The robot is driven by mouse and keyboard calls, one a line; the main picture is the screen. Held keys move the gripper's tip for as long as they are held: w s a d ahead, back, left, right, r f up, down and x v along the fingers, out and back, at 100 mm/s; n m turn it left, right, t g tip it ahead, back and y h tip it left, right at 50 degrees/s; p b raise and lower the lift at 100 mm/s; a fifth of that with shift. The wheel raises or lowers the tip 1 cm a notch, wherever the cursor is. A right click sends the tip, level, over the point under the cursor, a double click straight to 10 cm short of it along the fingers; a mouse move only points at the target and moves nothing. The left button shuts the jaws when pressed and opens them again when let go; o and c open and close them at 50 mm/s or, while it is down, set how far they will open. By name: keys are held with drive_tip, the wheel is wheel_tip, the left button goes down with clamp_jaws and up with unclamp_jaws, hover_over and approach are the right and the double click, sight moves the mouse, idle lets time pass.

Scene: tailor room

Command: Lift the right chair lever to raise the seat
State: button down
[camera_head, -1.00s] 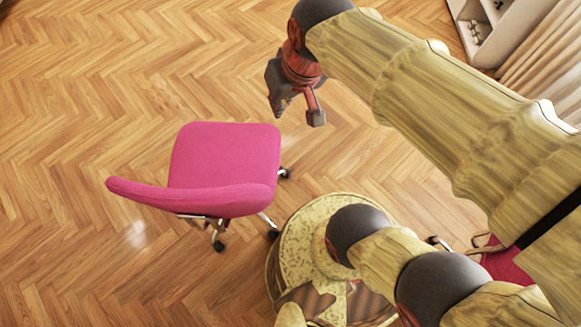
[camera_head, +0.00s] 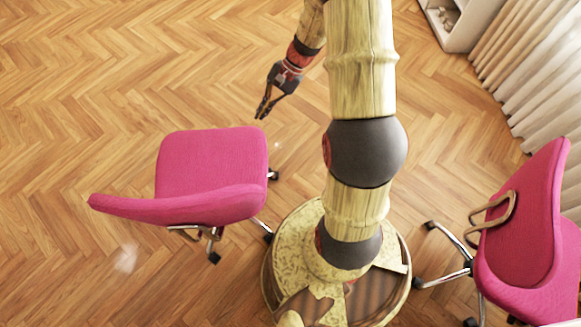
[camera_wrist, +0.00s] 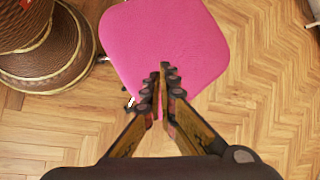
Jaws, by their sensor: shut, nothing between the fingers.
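A pink swivel chair (camera_head: 212,165) stands left of my base in the head view, its backrest toward the bottom of the picture. Its seat also shows in the wrist view (camera_wrist: 165,40). A second pink chair (camera_head: 520,240) stands right of my base, with a brown armrest loop and chrome legs. No lever under either seat can be clearly made out. My gripper (camera_head: 262,112) hangs above and just beyond the left chair's seat in the head view, apart from it. In the wrist view its fingers (camera_wrist: 163,70) are together and empty, pointing across the pink seat.
My round base stands between the two chairs. A white shelf unit (camera_head: 462,22) and a pale curtain (camera_head: 530,75) are at the upper right. The wooden floor (camera_head: 120,70) is clear at the upper left.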

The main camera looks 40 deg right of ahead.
drive_tip(key=s+d+f+m+t+y+b, duration=0.15)
drive_tip(key=f+m, duration=0.25)
drive_tip(key=f, duration=0.9)
drive_tip(key=s+d+f+m+t, duration=0.2)
drive_tip(key=s+d+f+m, duration=0.15)
drive_tip(key=f, duration=0.85)
drive_tip(key=s+d+f+m+t+y+b, duration=0.15)
drive_tip(key=f+m, duration=0.35)
drive_tip(key=f, duration=0.8)
drive_tip(key=b+x, duration=0.1)
drive_tip(key=x, duration=0.9)
drive_tip(key=shift+a+t, duration=0.2)
drive_tip(key=shift+t, duration=0.2)
drive_tip(key=shift+w, duration=0.2)
drive_tip(key=shift+d+r, duration=0.1)
drive_tip(key=shift+r, duration=0.45)
drive_tip(key=shift+r+p, duration=3.75)
drive_tip(key=shift+r, duration=1.85)
drive_tip(key=shift+f, duration=0.15)
